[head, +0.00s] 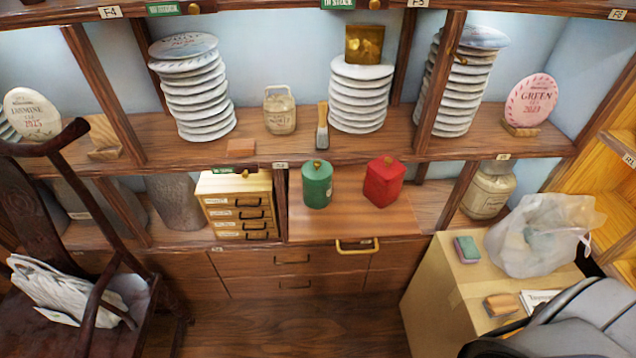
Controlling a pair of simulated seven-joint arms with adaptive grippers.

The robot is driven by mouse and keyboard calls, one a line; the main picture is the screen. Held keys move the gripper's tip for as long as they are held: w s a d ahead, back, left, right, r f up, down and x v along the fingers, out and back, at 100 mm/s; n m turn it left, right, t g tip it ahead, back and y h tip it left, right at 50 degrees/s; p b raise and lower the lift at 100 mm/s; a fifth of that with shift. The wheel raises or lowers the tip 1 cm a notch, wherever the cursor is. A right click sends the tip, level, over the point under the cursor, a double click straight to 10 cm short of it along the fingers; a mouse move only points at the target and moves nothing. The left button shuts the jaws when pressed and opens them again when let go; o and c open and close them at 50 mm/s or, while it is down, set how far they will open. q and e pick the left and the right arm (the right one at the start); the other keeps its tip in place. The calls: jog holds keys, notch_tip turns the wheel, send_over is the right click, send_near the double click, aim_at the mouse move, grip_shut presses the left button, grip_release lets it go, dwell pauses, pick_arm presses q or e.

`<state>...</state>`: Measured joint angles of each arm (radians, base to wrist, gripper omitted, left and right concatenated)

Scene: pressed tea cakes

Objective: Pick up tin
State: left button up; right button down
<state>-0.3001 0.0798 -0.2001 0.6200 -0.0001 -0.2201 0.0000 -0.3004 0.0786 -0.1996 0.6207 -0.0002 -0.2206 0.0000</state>
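A green tin (317,186) with a small gold knob on its lid stands upright on the wooden lower shelf (340,218), near the middle of the head view. A red tin (383,184), also with a lid and knob, stands upright to its right, with a gap between them. A gold, box-like object (364,46) sits higher up on a stack of pale tea cakes; I cannot tell whether it is a tin. Neither my left nor my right gripper is in view.
A small drawer chest (236,206) stands left of the green tin. A dark chair (60,220) is at left, a cardboard box (445,285) at right. Floor between is clear.

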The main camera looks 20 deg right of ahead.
jog(key=c, duration=0.6)
grip_release()
jog(key=o, duration=0.4)
jog(key=shift+d, duration=0.15)
jog(key=shift+c, duration=0.2)
